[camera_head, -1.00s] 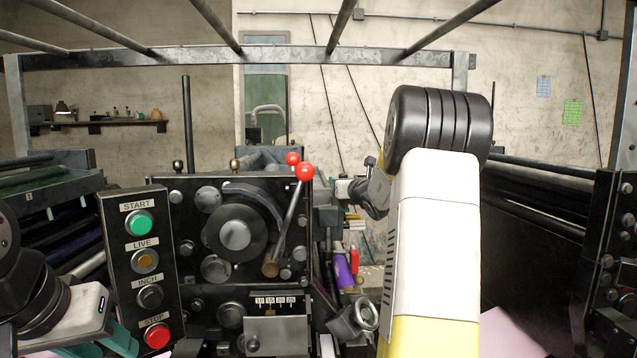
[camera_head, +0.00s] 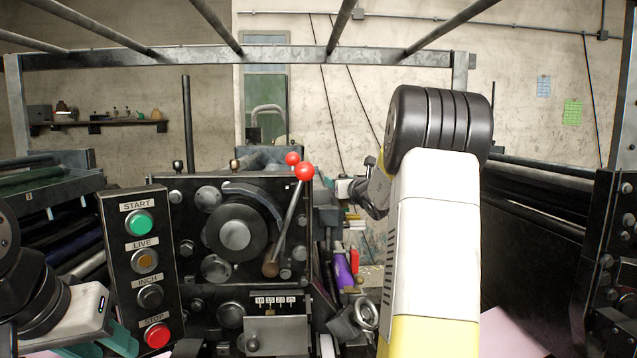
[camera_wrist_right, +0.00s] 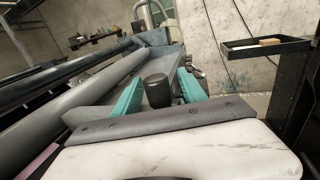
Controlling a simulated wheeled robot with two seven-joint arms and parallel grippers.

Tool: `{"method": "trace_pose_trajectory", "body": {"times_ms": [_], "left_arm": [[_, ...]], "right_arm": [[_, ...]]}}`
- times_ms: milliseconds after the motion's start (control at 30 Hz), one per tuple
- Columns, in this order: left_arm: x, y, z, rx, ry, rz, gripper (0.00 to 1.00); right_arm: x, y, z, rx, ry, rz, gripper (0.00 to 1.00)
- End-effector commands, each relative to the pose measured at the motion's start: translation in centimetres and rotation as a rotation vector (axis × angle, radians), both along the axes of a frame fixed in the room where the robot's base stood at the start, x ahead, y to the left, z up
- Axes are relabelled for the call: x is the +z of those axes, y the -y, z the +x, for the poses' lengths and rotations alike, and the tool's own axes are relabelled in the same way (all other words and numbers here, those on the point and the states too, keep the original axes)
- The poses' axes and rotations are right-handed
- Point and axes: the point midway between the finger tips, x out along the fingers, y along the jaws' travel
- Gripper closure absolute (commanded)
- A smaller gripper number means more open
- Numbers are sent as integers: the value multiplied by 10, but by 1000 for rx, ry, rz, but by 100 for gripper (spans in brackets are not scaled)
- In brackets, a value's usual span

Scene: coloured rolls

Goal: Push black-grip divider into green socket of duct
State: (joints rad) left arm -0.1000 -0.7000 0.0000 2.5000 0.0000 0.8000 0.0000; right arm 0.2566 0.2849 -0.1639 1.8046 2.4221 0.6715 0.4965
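In the right wrist view, my right gripper (camera_wrist_right: 158,92) has its two teal fingers apart. A short black cylindrical grip (camera_wrist_right: 157,90) stands between them, with a gap visible on each side. I take it for the divider's grip; its lower part is hidden behind the dark plate edge in front. In the head view, my right arm crosses the right half and its fingers cannot be made out. My left gripper (camera_head: 118,340) is at the bottom left, with teal finger parts partly cut off by the frame. The duct and its green socket cannot be clearly identified.
A machine panel with a red-knobbed lever (camera_head: 304,172) fills the middle, beside a START/STOP button box (camera_head: 140,270). A purple item (camera_head: 342,270) lies in the gap to its right. A black tray (camera_wrist_right: 265,47) is at the upper right of the wrist view.

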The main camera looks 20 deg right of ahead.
Motion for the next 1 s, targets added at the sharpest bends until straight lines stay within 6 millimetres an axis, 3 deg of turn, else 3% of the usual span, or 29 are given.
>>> {"method": "trace_pose_trajectory", "body": {"times_ms": [167,600,1000], "left_arm": [[0,0,0,0,0,0,64],[0,0,0,0,0,0,64],[0,0,0,0,0,0,64]], "right_arm": [[-1,0,-4,-1,-2,0,50],[0,1,-70,-1,0,0,50],[-1,1,-78,0,0,0,50]]}}
